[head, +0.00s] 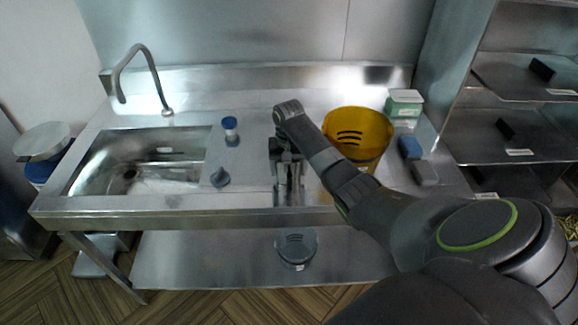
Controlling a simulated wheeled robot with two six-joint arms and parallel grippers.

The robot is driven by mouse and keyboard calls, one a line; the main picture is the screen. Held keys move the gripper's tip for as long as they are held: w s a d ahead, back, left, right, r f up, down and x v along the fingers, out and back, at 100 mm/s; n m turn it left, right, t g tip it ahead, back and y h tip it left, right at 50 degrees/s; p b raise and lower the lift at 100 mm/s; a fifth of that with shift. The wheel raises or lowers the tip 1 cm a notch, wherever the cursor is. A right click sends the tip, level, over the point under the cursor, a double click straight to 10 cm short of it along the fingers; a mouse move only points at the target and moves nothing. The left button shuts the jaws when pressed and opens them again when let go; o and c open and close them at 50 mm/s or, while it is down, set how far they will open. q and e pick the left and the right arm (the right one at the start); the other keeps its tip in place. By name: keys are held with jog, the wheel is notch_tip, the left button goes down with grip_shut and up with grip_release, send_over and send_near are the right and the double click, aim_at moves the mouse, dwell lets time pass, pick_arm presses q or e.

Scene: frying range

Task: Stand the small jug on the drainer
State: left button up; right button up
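A small clear bluish jug (296,248) with dark marks on its side is on the lower shelf, under the front edge of the counter. I take it to be the small jug; its handle cannot be made out. The drainer (255,180) appears to be the flat steel top right of the sink. My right gripper (288,192) points down at the front part of this top, above and apart from the clear jug. Its fingers blend with the steel, so I cannot tell whether it is open or shut. My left gripper is not in view.
A sink (130,165) with a tap (150,65) is at the left. A blue-and-white cup (230,130) and a grey object (220,178) stand on the top. A yellow container (357,128), a green-and-white box (404,105), a blue block (410,146) and a grey block (425,173) are right.

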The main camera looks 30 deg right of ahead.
jog(key=o, duration=0.8)
jog(key=shift+f, duration=0.15)
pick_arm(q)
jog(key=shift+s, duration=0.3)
pick_arm(e)
jog(key=o, duration=0.5)
jog(key=shift+c, duration=0.2)
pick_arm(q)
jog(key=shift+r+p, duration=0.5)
pick_arm(e)
notch_tip(320, 180, up, 12)
jog(key=shift+r, duration=0.2)
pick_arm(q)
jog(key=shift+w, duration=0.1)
